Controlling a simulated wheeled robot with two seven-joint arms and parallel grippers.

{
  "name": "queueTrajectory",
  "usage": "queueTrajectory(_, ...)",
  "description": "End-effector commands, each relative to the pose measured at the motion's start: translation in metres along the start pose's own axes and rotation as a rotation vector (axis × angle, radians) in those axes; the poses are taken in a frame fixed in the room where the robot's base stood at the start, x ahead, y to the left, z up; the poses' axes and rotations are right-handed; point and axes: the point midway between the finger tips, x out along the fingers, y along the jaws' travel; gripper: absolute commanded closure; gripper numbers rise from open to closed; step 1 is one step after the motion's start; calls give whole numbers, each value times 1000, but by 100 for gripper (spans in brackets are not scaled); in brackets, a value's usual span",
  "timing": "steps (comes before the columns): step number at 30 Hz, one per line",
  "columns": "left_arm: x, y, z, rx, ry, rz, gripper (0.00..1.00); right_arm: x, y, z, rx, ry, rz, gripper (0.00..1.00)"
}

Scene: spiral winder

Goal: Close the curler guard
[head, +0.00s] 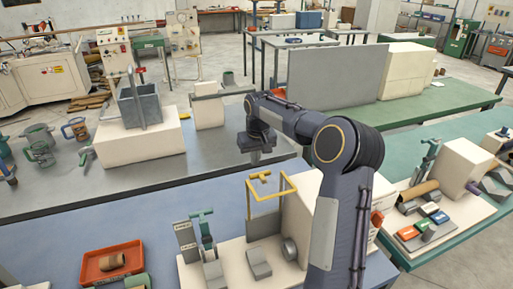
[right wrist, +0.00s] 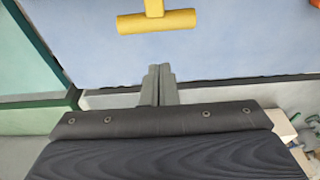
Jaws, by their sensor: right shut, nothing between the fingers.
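The curler guard is a thin yellow frame (head: 249,200) standing raised over the cream curler base (head: 232,262). A short yellow T-shaped handle (head: 260,177) is at its top. The handle also shows at the top of the right wrist view (right wrist: 156,21). My right gripper (head: 256,157) is shut and empty, and appears just above the handle in the head view. In the right wrist view its closed fingertips (right wrist: 160,68) are apart from the handle, with a gap between. My left gripper is not in view.
A large cream block (head: 300,210) stands on the base beside the guard, partly hidden by my right arm. Grey wedge-shaped parts (head: 259,262) and a green-handled lever (head: 206,225) are on the base. A red tray (head: 112,262) lies at left. Blue tabletop (head: 150,240) around it is mostly clear.

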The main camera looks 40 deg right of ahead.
Motion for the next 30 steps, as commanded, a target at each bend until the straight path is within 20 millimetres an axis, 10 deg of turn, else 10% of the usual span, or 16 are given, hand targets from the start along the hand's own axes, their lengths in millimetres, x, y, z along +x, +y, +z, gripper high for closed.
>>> queueTrajectory(5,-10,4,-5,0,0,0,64,36,0,0,0,-4,-2,100)
queueTrajectory(30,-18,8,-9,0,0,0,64,13,0,32,-1,16,0,100)
